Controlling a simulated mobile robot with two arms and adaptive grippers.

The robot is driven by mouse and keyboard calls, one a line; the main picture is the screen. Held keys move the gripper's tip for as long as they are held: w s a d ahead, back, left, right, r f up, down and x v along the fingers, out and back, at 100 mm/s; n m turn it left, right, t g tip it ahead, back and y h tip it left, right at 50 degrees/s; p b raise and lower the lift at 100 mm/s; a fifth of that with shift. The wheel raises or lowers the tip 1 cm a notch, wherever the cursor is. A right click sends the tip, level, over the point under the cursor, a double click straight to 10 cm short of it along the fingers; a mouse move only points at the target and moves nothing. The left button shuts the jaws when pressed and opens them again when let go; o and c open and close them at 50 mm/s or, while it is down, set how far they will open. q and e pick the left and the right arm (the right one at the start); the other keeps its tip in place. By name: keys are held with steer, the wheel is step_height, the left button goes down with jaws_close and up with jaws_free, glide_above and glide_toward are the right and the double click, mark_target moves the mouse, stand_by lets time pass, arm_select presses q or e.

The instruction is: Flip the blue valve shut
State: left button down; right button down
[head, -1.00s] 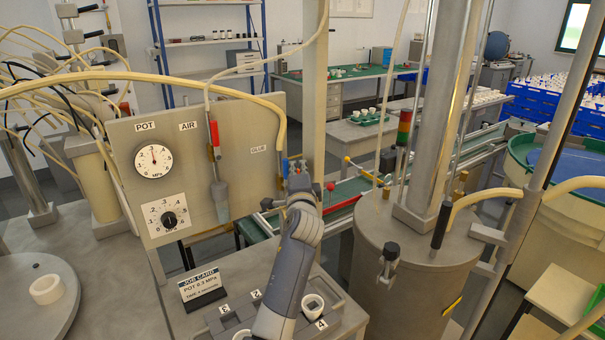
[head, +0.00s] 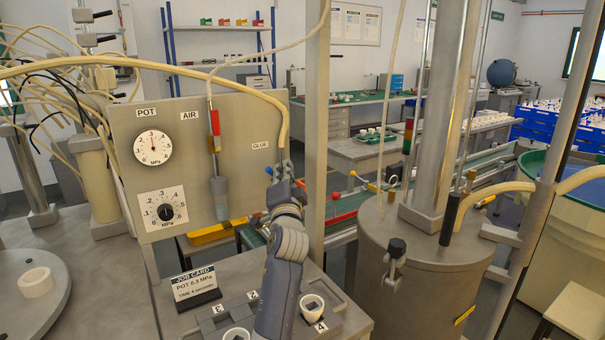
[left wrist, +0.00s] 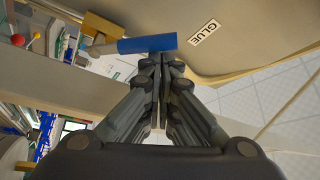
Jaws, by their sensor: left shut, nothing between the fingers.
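The blue valve handle (left wrist: 147,44) lies level across the left wrist view, with a brass-coloured body (left wrist: 100,27) at its left end. In the head view a small bit of blue (head: 269,171) shows just left of my left gripper (head: 283,168), below the GLUE label (head: 260,145). The gripper hides most of the valve there. In the left wrist view my left gripper's fingertips (left wrist: 162,60) are together and empty, right by the handle's right part. I cannot tell whether they touch it. My right gripper is not in view.
The grey panel (head: 235,160) carries a POT gauge (head: 152,147) and a dial (head: 164,212). A metal post (head: 316,130) stands close right of my gripper. Below are a job card (head: 195,283) and a numbered tray with a white cup (head: 312,306). A large grey tank (head: 420,260) stands right.

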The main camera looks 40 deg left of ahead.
arm_select(q)
steer(key=shift+s+a+f+b, duration=0.1)
steer(key=shift+s+a+f, duration=0.1)
steer(key=shift+s+f, duration=0.45)
steer(key=shift+s+a+f+b, duration=0.1)
steer(key=shift+s+a+f, duration=0.1)
steer(key=shift+s+f, duration=0.35)
steer(key=shift+s+a+f+b, duration=0.15)
steer(key=shift+s+f, duration=0.25)
steer(key=shift+f, duration=0.6)
steer(key=shift+s, duration=0.1)
steer(key=v, duration=1.2)
